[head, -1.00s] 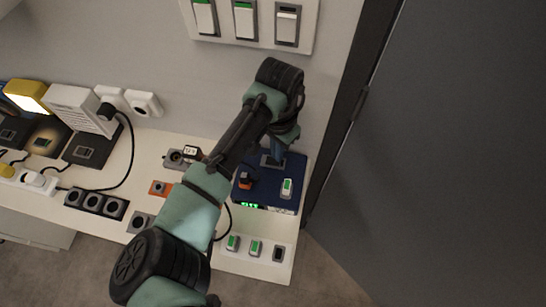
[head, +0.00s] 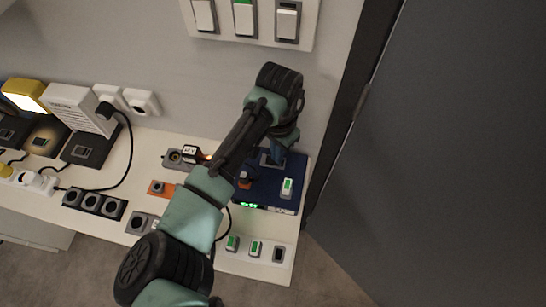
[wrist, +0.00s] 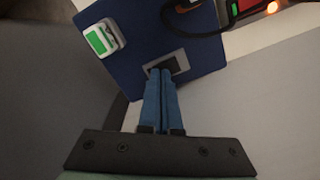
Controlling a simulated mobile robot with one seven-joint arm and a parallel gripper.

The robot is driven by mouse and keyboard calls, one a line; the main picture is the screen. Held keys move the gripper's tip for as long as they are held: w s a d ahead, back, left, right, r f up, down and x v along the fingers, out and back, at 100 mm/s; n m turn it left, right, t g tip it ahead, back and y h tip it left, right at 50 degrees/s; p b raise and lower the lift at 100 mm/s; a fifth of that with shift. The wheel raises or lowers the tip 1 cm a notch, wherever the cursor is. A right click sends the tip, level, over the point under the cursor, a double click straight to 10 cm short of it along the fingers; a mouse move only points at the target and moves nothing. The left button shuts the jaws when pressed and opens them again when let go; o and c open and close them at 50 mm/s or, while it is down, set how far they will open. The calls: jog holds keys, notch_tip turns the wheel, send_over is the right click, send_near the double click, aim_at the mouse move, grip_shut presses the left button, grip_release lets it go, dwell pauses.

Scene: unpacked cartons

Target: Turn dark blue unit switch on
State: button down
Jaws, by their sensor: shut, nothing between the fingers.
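The dark blue unit (head: 263,196) sits at the right end of the pale bench, and its top fills the upper part of the wrist view (wrist: 140,35). A grey-framed dark recess or switch (wrist: 181,62) is on its top, largely covered by my fingers. A white rocker with a green face (head: 287,187) is also on the top, and it shows in the wrist view (wrist: 103,38). Small green lights (head: 249,205) glow on its front edge. My gripper (wrist: 161,71) is shut and empty, its tips at the framed part; contact is unclear. In the head view the arm partly hides the unit.
Wall switches (head: 244,18) are above the unit. Several small switches (head: 255,248) line the bench's front. Sockets (head: 95,204), a white box (head: 78,108) and a lit yellow lamp (head: 25,95) stand left. A dark door panel (head: 450,160) is close on the right.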

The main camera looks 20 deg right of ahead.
jog(key=shift+f, duration=0.3)
jog(key=shift+s, duration=0.1)
notch_tip(320, 180, up, 7)
jog(key=p, duration=0.7)
dwell(0.7)
